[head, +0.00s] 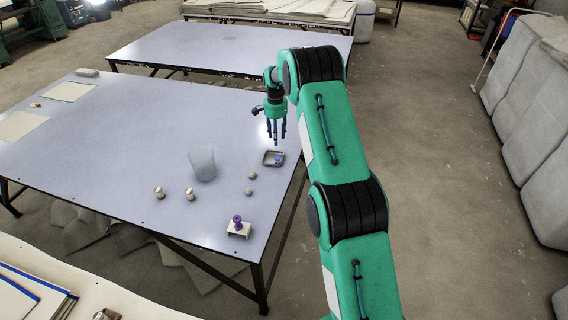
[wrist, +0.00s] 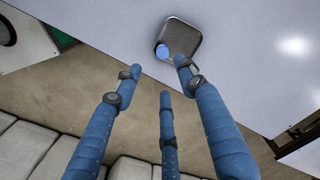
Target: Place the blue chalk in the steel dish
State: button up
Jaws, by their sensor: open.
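The steel dish (head: 266,161) is a small grey square dish near the right edge of the near table. The blue chalk (head: 278,157) shows as a small blue piece within the dish's outline. In the wrist view the dish (wrist: 186,32) is at the top centre, with the round blue end of the chalk (wrist: 165,53) inside its lower left corner. My gripper (head: 275,141) is above the dish, fingers pointing down.
A translucent cup (head: 203,163) stands left of the dish. Two small round pieces (head: 250,183) and two pale cylinders (head: 160,192) are nearby. A purple-topped item on a white block (head: 238,228) stands at the near corner. The table (head: 125,130) is largely clear at left.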

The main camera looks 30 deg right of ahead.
jog(key=s+a+r+n+t, duration=0.1)
jog(key=s+a+r+n, duration=0.1)
jog(key=s+a+r, duration=0.65)
jog(key=s+a+r+n+t, duration=0.15)
jog(key=s+r, duration=0.45)
jog(key=r, duration=0.8)
jog(key=s+a+r+n, duration=0.3)
jog(key=s+a+r, duration=0.4)
jog(key=r, duration=0.4)
jog(key=s+a+r+n+t, duration=0.1)
jog(key=s+a+r, duration=0.15)
jog(key=s, duration=0.65)
jog(key=s+a+r+n+t, duration=0.1)
jog(key=s+a+r, duration=0.15)
jog(key=s, duration=0.65)
jog(key=s+a+f+n, duration=0.1)
jog(key=s+f+n, duration=0.1)
jog(key=s, duration=0.7)
jog(key=s+a+f+n+t, duration=0.1)
jog(key=s+a+n, duration=0.1)
jog(key=s, duration=0.7)
jog(key=shift+s+a+f, duration=0.25)
jog(key=shift+a+f, duration=0.05)
jog(key=shift+f, duration=0.1)
